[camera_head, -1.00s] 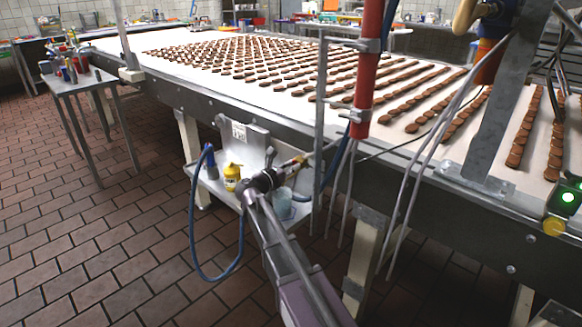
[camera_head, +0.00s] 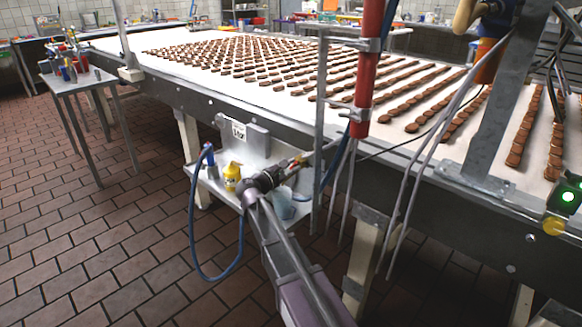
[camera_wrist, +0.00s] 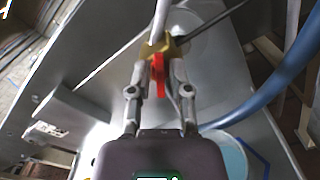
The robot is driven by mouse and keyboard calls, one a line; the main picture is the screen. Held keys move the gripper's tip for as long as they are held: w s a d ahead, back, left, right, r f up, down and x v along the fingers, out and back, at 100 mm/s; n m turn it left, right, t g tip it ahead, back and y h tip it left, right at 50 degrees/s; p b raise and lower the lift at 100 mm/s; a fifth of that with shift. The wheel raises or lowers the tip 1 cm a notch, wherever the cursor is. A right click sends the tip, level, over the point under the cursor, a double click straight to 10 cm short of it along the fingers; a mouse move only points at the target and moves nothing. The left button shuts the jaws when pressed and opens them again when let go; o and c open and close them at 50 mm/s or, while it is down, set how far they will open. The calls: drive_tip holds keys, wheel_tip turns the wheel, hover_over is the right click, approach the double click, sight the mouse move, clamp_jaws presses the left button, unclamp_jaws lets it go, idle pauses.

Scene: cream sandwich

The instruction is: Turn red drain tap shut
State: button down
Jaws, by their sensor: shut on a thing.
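The red drain tap (camera_wrist: 158,76) is a small red lever on a brass valve body (camera_wrist: 176,46), seen in the wrist view. My gripper (camera_wrist: 160,85) is shut on the red lever, one finger on each side of it. A pale pipe runs up from the valve. In the head view my gripper (camera_head: 296,163) is at the small shelf by the conveyor's side, and the tap is too small and partly hidden there to make out well.
The metal shelf (camera_head: 222,183) holds a yellow bottle (camera_head: 231,176). A pale blue cup (camera_head: 283,203) sits below the gripper and also shows in the wrist view (camera_wrist: 228,152). A blue hose (camera_head: 193,225) hangs left. The conveyor (camera_head: 160,62) carries rows of biscuits.

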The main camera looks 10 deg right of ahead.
drive_tip(key=m, duration=0.5)
drive_tip(key=shift+s+d+f+m, duration=0.1)
drive_tip(key=shift+d+m, duration=0.05)
drive_tip(key=shift+m, duration=0.15)
drive_tip(key=m, duration=0.5)
drive_tip(key=shift+f, duration=0.15)
drive_tip(key=shift+m, duration=0.3)
drive_tip(key=c, duration=0.8)
unclamp_jaws()
drive_tip(key=shift+o, duration=0.2)
drive_tip(key=shift+s, duration=0.1)
drive_tip(key=shift+s+a, duration=0.1)
drive_tip(key=shift+a, duration=0.2)
drive_tip(key=v, duration=1.1)
drive_tip(key=shift+s, duration=0.15)
